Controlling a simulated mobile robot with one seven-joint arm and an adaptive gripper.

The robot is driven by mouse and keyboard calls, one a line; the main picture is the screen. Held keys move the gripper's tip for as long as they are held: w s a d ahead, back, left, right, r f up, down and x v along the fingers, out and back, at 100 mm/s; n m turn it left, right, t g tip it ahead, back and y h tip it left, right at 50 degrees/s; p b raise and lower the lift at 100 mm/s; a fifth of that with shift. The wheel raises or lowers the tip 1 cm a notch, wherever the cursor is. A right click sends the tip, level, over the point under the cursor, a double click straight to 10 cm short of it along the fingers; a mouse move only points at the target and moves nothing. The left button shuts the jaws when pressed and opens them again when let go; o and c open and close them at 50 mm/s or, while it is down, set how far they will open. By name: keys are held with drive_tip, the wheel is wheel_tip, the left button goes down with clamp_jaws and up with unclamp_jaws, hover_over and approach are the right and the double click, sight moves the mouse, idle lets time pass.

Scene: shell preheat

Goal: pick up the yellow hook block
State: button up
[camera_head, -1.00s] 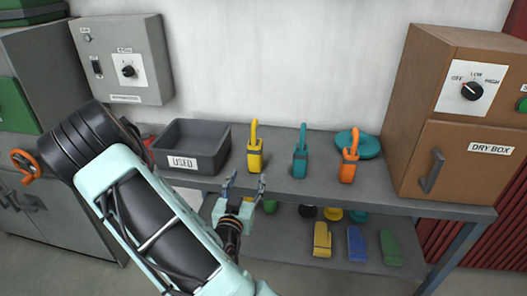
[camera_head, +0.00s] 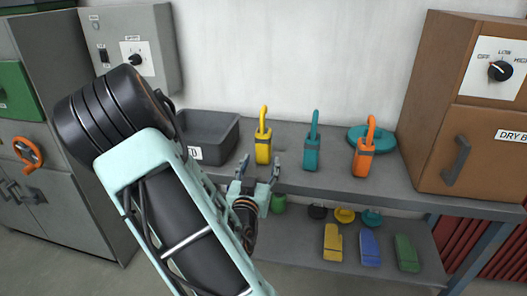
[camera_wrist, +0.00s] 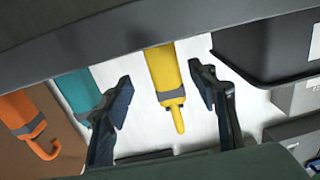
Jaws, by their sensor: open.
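The yellow hook block (camera_head: 263,150) stands upright on the grey shelf top (camera_head: 330,190), with its hook up and a dark band around it. My gripper (camera_head: 259,167) is open and empty, just in front of the block and a little lower in the head view. In the wrist view, the yellow hook block (camera_wrist: 166,75) shows between the two spread fingers of my gripper (camera_wrist: 162,92). Neither finger visibly touches it. How far the block lies beyond the fingertips is hard to tell.
A teal hook block (camera_head: 312,150) and an orange hook block (camera_head: 363,158) stand to the right, before a teal round object (camera_head: 385,140). A dark bin (camera_head: 225,130) is at left, partly behind my arm. The brown dry box (camera_head: 480,160) stands at right. Several items lie on the lower shelf.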

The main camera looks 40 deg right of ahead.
sight(262, 153)
drive_tip(key=x, duration=0.7)
drive_tip(key=shift+w+d+r, duration=0.1)
drive_tip(key=shift+w, duration=0.3)
drive_tip(key=shift+c, duration=0.3)
clamp_jaws()
